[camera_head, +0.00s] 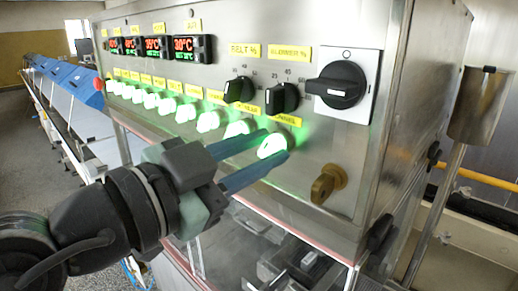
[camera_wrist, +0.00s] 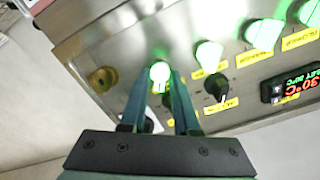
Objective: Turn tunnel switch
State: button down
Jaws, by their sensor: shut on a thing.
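A row of green-lit round switches runs along the front of the steel control panel (camera_head: 330,140). The rightmost lit switch (camera_head: 272,147) sits between the blue fingers of my gripper (camera_head: 277,144), which is shut on it. In the wrist view this lit switch (camera_wrist: 160,71) glows between the fingertips of my gripper (camera_wrist: 158,82). The yellow label (camera_head: 286,119) above it is too small to read surely. The fingers hide part of the switch's edges, and I cannot tell its turned position.
Beside the gripped switch are another lit switch (camera_head: 238,128) and a brass key-like knob (camera_head: 327,183). Above are two black dials (camera_head: 282,98), a large black rotary switch (camera_head: 341,85) and red-green displays (camera_head: 181,48). A metal cup on a post (camera_head: 480,105) stands right.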

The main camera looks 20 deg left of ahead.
jog(key=n+p, duration=0.1)
jog(key=n, duration=0.5)
jog(key=shift+r+n+p, duration=0.2)
jog(key=shift+n+p, duration=0.1)
jog(key=shift+p, duration=0.1)
jog(key=n+p, duration=0.2)
jog(key=n, duration=0.3)
jog(key=shift+n, duration=0.3)
jog(key=c, duration=0.9)
grip_release()
jog(key=shift+f, duration=0.1)
jog(key=b+v, duration=0.4)
jog(key=v, duration=0.9)
